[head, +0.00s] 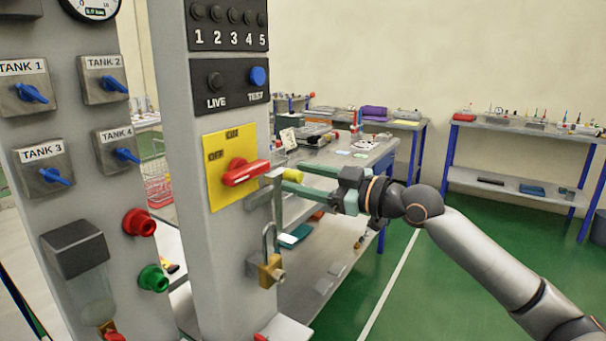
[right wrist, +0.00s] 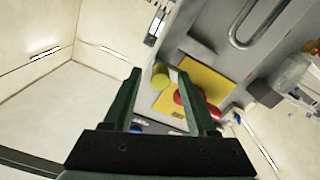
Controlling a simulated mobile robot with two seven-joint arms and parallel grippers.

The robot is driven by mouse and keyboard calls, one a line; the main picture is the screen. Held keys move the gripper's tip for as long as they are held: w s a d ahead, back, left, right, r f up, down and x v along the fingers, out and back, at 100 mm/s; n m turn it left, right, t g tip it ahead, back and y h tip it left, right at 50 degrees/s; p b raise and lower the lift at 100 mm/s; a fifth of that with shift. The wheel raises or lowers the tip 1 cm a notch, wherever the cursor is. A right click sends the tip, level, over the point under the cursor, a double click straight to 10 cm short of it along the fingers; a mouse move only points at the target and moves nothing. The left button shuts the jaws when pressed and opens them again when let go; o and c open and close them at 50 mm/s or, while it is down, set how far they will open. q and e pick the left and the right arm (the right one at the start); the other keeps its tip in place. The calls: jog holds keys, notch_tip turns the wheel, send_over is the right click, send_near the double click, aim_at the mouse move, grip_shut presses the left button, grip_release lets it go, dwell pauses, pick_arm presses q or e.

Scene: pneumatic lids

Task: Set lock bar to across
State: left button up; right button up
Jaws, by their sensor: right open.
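The lock bar appears to be the grey metal piece (head: 277,203) at the right edge of the grey post, with a yellow knob (head: 292,175); its exact angle is hard to tell. The knob also shows in the right wrist view (right wrist: 160,76), between the finger ends. My right gripper (head: 290,181) is open, its green fingers reaching left around the knob; contact cannot be told. A red switch handle (head: 246,173) sits on a yellow OFF/ON plate (head: 217,186) just left of the bar. My left gripper is not in view.
A brass padlock (head: 269,270) hangs on the post below the bar. Left are blue tank valves (head: 32,93) and red (head: 139,222) and green (head: 153,278) knobs. A workbench (head: 345,160) stands behind my gripper. Green floor lies open to the right.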

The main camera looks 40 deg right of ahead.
dwell(0.3)
grip_shut()
dwell(0.3)
dwell(1.0)
